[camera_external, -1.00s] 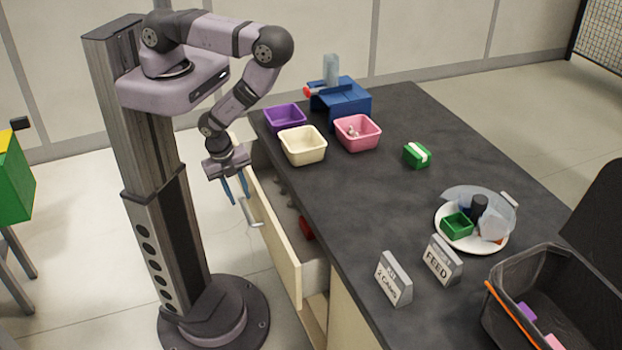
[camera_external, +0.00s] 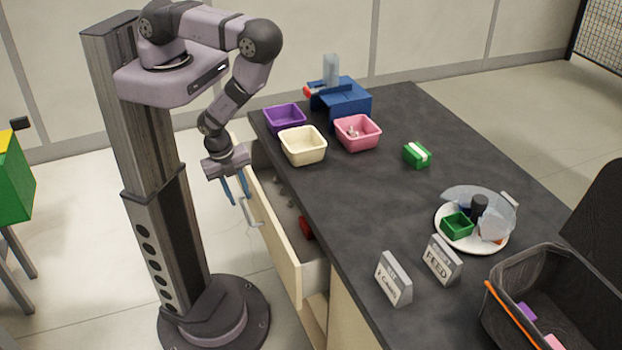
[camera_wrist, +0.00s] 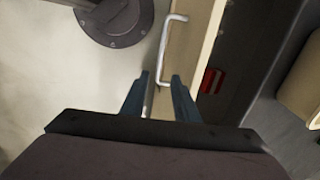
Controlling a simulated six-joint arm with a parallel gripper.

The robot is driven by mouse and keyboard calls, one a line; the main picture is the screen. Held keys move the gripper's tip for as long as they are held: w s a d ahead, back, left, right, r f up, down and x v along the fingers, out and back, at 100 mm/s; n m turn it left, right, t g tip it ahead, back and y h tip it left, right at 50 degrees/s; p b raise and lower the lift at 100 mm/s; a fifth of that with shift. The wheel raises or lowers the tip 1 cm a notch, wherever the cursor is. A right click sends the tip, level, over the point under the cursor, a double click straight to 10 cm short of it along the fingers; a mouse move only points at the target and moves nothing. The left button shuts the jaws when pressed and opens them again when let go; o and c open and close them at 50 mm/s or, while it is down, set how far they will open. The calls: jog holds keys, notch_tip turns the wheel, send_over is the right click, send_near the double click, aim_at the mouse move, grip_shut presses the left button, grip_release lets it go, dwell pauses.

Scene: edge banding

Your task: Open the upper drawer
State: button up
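The upper drawer (camera_external: 273,235) stands partly pulled out from the left side of the dark-topped counter. Its pale front carries a metal bar handle (camera_external: 253,212), which also shows in the wrist view (camera_wrist: 166,42). My gripper (camera_external: 236,200) is at the handle's far end, with its blue fingers pointing down. In the wrist view my gripper (camera_wrist: 160,82) has its fingertips apart, with the near end of the handle appearing between them. I cannot tell whether either finger touches the handle. A red object (camera_wrist: 211,80) lies inside the drawer.
Purple (camera_external: 285,119), cream (camera_external: 303,146) and pink (camera_external: 357,133) bins stand on the counter (camera_external: 370,210) near its left edge. A plate (camera_external: 463,243) with items, two signs and a black crate (camera_external: 505,275) are at the right.

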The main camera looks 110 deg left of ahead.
aim_at(247, 216)
jog(key=shift+w+a+f+b, duration=0.15)
jog(key=shift+f+b, duration=0.9)
jog(key=shift+f, duration=0.15)
jog(key=shift+w+a+f+b, duration=0.15)
jog(key=shift+a+f+b, duration=0.05)
jog(key=shift+f+b, duration=0.95)
jog(key=shift+w+a+f+b, duration=0.15)
jog(key=shift+f+b, duration=0.75)
jog(key=shift+f, duration=0.4)
grip_shut()
